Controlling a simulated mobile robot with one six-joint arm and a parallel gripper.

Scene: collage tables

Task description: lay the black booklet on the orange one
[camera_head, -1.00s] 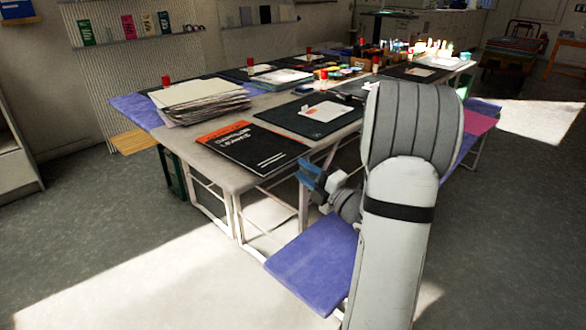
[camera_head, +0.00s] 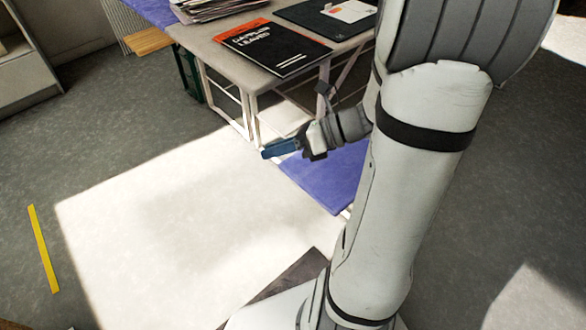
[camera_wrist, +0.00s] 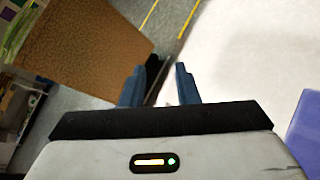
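A black booklet (camera_head: 275,50) with white lettering lies flat near the front edge of the pale table. An orange strip (camera_head: 242,31) shows along its far left edge. I cannot tell whether this is an orange booklet mostly covered by the black one or part of the same cover. My gripper (camera_head: 268,151) is in front of the table, below its top and apart from the booklet, with its blue fingers pointing left. In the wrist view my gripper (camera_wrist: 158,78) has its two fingers apart with nothing held between them. No booklet shows in the wrist view.
A purple bench seat (camera_head: 325,178) is below and beside my gripper. A dark mat (camera_head: 305,16) with a white card (camera_head: 349,11) lies right of the booklet. A paper stack (camera_head: 210,10) is at the back left. Open floor (camera_head: 170,225) lies left, with a yellow strip (camera_head: 43,250).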

